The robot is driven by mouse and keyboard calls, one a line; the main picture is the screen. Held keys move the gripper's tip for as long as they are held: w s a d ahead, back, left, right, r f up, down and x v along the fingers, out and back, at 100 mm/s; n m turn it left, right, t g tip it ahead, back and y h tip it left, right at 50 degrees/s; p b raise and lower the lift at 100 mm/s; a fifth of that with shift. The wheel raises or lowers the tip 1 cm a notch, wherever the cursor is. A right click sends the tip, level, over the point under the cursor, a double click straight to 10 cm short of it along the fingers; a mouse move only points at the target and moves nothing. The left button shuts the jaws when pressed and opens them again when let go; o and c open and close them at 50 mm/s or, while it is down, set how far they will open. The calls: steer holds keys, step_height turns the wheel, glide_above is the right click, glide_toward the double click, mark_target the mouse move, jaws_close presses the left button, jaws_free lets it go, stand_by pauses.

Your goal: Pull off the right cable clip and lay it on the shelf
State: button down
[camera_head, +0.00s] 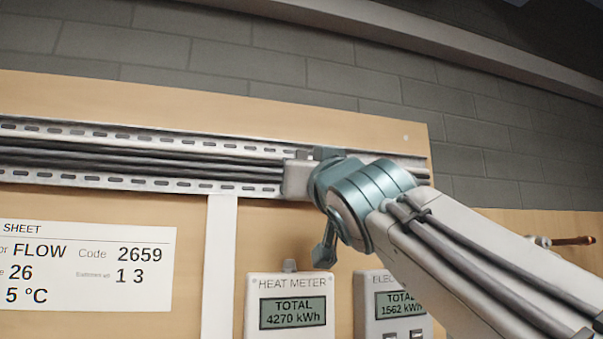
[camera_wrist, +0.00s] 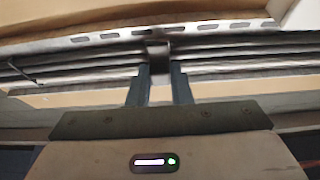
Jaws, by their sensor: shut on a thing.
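In the wrist view, the cable clip (camera_wrist: 158,54) is a small dark grey block at the cables on the tray. My gripper (camera_wrist: 160,78) has its two fingers shut on it from below. I cannot tell whether the clip is still seated on the cables. In the head view, my wrist and arm hide the clip and fingertips, and my gripper is in front of the right part of the tray. I cannot make out the shelf with certainty in either view.
A perforated metal cable tray (camera_head: 130,138) with dark cables (camera_head: 130,161) runs along the wooden board. Below it are a white data sheet (camera_head: 85,265), a heat meter (camera_head: 290,300) and an electricity meter (camera_head: 378,316). A copper-coloured pipe end (camera_head: 573,240) shows at the far right.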

steer(key=shift+s, duration=0.15)
steer(key=s+d+b, duration=0.1)
steer(key=s+d, duration=0.1)
steer(key=s, duration=0.4)
steer(key=shift+s, duration=0.4)
stand_by(0.6)
